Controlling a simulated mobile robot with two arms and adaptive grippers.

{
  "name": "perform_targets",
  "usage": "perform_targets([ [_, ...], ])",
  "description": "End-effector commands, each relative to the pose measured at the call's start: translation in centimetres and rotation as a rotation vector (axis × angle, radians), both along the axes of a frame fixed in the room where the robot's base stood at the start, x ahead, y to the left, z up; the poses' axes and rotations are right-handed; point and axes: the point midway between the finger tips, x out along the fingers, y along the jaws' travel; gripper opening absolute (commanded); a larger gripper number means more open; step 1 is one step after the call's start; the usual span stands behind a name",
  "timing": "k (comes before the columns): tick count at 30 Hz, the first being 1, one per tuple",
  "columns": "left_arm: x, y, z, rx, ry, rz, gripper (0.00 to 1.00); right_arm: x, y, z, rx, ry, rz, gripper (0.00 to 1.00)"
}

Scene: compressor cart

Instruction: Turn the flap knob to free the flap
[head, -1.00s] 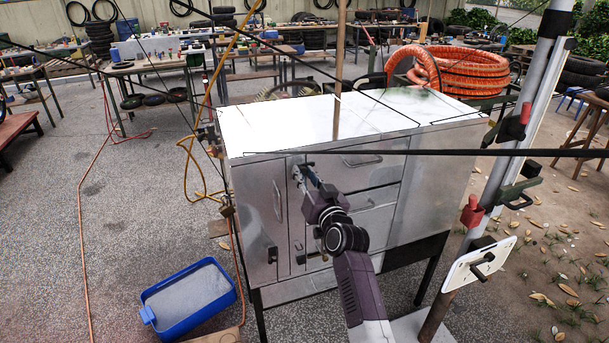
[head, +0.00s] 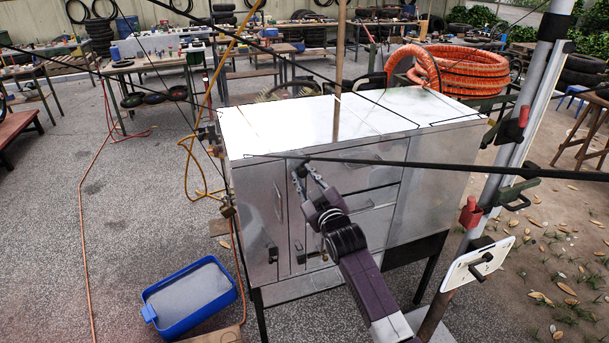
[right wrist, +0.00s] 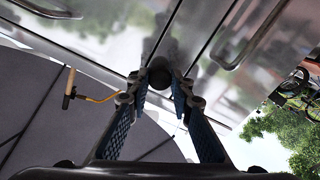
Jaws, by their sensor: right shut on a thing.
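The flap knob (right wrist: 160,74) is a small dark round knob on the metal front of the cabinet. In the right wrist view it sits between my right gripper's fingertips (right wrist: 160,84), beside a seam between panels. My right gripper (head: 307,172) is shut on the knob, near the top of the narrow panel between the left door and the drawers. The gripper hides the knob in the head view. The narrow panel (head: 297,225) looks flush with the front; I cannot tell whether it is the flap. My left gripper is not in view.
A blue tub (head: 170,325) lies on the floor at front left. A grey pole with clamps (head: 535,100) rises at right. Thin dark lines cross the view.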

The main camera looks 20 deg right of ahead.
Motion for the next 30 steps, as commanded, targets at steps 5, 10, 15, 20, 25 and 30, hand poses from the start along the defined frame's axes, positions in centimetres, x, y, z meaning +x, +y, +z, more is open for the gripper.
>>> perform_targets([
  [5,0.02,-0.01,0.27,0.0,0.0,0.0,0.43,0.0,0.0,-0.04,-0.17,-0.004,0.0,0.0],
  [10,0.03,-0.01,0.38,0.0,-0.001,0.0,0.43,0.0,0.04,-0.06,-0.33,-0.01,0.0,0.0],
  [15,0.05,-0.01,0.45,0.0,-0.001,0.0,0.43,0.01,0.05,-0.07,-0.489,-0.016,0.001,0.0],
  [20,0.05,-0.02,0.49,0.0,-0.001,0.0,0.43,0.01,0.07,-0.07,-0.621,-0.021,0.001,0.0],
  [25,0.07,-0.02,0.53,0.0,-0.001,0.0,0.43,0.01,0.06,-0.09,-0.734,-0.024,0.0,0.0],
  [30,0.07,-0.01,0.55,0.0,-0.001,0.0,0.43,0.01,0.06,-0.11,-0.812,-0.026,0.0,0.0],
])
